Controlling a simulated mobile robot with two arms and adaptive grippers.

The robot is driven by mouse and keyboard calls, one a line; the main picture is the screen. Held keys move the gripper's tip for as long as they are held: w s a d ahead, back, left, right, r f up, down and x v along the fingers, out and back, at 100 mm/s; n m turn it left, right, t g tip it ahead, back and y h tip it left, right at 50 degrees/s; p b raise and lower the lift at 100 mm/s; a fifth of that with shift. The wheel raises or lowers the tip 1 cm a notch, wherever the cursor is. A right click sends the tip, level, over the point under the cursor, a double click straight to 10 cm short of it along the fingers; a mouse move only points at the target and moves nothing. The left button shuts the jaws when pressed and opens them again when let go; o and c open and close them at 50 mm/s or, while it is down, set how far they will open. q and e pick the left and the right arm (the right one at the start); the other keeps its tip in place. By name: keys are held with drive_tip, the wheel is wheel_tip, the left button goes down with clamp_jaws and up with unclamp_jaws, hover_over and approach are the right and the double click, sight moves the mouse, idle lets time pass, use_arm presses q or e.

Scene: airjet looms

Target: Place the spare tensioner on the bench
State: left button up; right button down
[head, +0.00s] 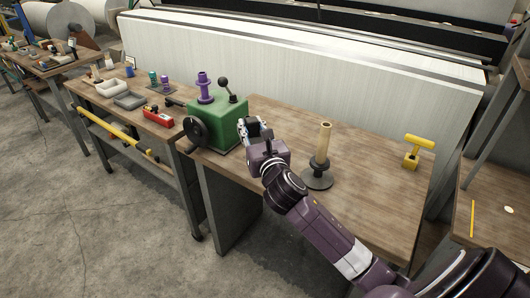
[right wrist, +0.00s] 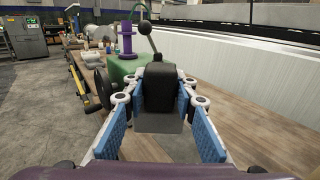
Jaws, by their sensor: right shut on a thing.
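My right gripper (head: 256,130) is above the wooden bench (head: 372,196), just right of the green machine box (head: 218,124). In the right wrist view, a black block with a grey lower face (right wrist: 160,82) sits between the blue-padded fingers, which are shut on it. I cannot tell for certain that this is the spare tensioner. In the head view the gripper mostly hides the block, and whether it touches the bench is unclear. My left gripper is not in view.
A tan cone on a dark round stand (head: 321,158) stands right of my right gripper. The green box carries a purple spool, lever and black handwheel (head: 196,132). Another bench (head: 90,95) holds trays and small parts.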

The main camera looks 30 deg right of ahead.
drive_tip(key=w+d+r+m+h, duration=0.1)
drive_tip(key=w+d+r+h, duration=0.1)
drive_tip(key=w+d+r, duration=0.35)
drive_tip(key=shift+g, duration=0.4)
drive_tip(key=shift+s+d+f+b, duration=0.2)
drive_tip(key=shift+d+f+b, duration=0.25)
drive_tip(key=shift+f, duration=2.65)
drive_tip(key=shift+s+d+f+b, duration=0.25)
drive_tip(key=shift+f+b, duration=0.4)
drive_tip(key=shift+f, duration=2.5)
drive_tip(key=shift+s+d+f+b, duration=0.25)
drive_tip(key=shift+f+b, duration=0.3)
drive_tip(key=shift+f, duration=2.55)
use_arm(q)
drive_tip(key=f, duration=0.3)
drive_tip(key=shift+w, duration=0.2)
use_arm(e)
drive_tip(key=shift+f, duration=0.1)
drive_tip(key=c, duration=1.5)
unclamp_jaws()
drive_tip(key=shift+c, duration=0.2)
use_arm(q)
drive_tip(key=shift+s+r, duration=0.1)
